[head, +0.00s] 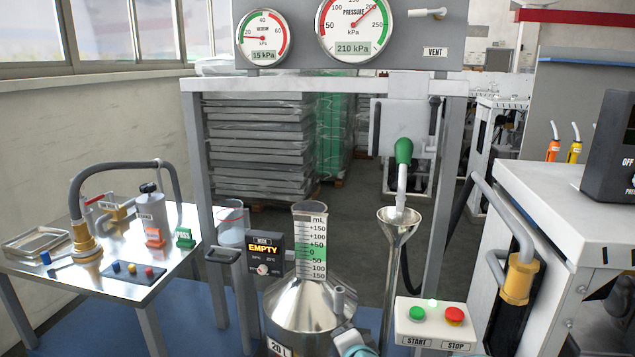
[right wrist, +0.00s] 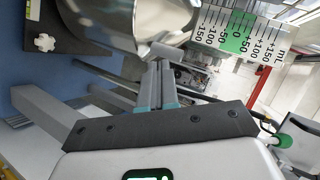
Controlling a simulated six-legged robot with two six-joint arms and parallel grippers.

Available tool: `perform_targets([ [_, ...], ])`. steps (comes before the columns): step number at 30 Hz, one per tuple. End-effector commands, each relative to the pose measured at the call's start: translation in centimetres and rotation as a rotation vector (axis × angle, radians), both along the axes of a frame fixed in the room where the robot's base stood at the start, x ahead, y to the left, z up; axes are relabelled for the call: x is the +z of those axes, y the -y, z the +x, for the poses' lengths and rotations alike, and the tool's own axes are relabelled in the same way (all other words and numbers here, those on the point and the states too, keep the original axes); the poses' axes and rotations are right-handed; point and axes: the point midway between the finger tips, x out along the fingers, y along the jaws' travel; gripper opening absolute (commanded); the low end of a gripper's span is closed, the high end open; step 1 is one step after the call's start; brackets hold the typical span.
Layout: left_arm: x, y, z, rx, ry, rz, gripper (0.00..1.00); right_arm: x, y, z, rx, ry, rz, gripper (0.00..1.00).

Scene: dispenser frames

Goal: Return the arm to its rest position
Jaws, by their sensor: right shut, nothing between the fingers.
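My right gripper (right wrist: 162,72) is shut and empty in the right wrist view, its two fingers side by side. Beyond its tips is the shiny metal measuring can (right wrist: 135,22), with its mL scale neck (right wrist: 238,32). In the head view the can (head: 312,308) stands upright at bottom centre, marked 20 L. A small teal and white part, which looks like part of my right arm, shows at the bottom edge beside it. My left gripper is not in view.
A metal funnel (head: 397,232) sits under a green-handled nozzle (head: 403,152). A START/STOP box (head: 434,324) is at bottom right. A steel side table (head: 120,278) with fittings stands left, a white cabinet (head: 570,205) right. The gauge panel (head: 420,55) is above.

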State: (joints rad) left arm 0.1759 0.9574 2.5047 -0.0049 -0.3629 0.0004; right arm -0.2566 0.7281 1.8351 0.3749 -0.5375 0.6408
Motion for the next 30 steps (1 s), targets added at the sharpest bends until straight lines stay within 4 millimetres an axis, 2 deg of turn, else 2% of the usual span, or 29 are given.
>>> perform_targets([
  [1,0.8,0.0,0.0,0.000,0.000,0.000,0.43,-3.7,1.2,-2.0,0.045,-0.085,-0.080,0.00],
  [3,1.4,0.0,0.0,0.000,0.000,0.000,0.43,-8.4,2.6,-5.2,0.127,-0.191,-0.185,0.00],
  [5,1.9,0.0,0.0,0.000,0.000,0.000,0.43,-12.1,3.7,-8.6,0.207,-0.284,-0.260,0.00],
  [6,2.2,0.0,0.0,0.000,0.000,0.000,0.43,-14.3,4.4,-11.1,0.265,-0.345,-0.303,0.00],
  [8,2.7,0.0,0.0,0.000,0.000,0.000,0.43,-17.2,5.3,-15.2,0.362,-0.434,-0.357,0.00],
  [9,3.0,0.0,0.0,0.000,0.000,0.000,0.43,-18.7,5.7,-18.1,0.429,-0.490,-0.384,0.00],
  [12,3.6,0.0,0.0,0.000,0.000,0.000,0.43,-21.3,6.5,-25.0,0.596,-0.607,-0.423,0.00],
  [15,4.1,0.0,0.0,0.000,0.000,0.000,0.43,-22.4,6.7,-30.6,0.735,-0.685,-0.429,0.00],
  [16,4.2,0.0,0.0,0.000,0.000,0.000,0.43,-22.5,6.7,-31.8,0.769,-0.699,-0.427,0.00],
  [18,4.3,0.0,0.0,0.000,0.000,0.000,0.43,-22.7,6.7,-34.2,0.830,-0.726,-0.422,0.00],
  [21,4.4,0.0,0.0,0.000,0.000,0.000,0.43,-22.7,6.6,-35.8,0.876,-0.741,-0.417,0.00],
  [30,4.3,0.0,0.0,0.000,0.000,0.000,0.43,-22.8,6.6,-36.0,0.883,-0.742,-0.417,0.00],
])
